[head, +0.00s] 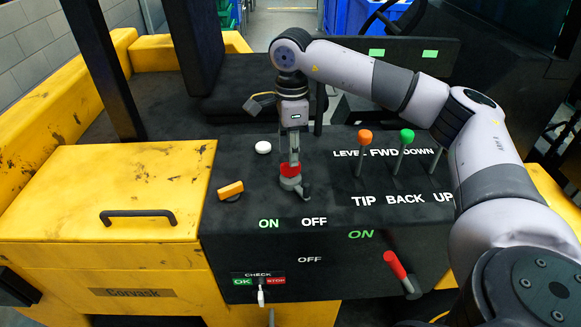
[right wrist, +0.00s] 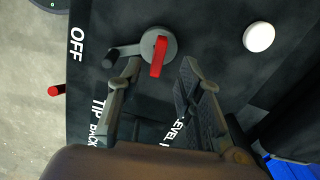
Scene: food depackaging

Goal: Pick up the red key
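The red key (head: 290,170) sits on a round grey base with a small side lever, on the black control panel (head: 340,215). In the right wrist view the red key (right wrist: 159,56) stands upright in the picture, just ahead of and between the fingertips. My right gripper (head: 294,158) points down over the key in the head view. In the right wrist view my right gripper (right wrist: 159,66) is open, with a finger on each side and a gap to the key. No contact with the key shows. My left gripper is not in view.
A white button (head: 263,147) and an orange knob (head: 231,189) lie left of the key. Orange (head: 365,137) and green (head: 407,137) levers stand to the right. A red-handled lever (head: 396,265) is on the panel front. A yellow cover (head: 110,185) fills the left.

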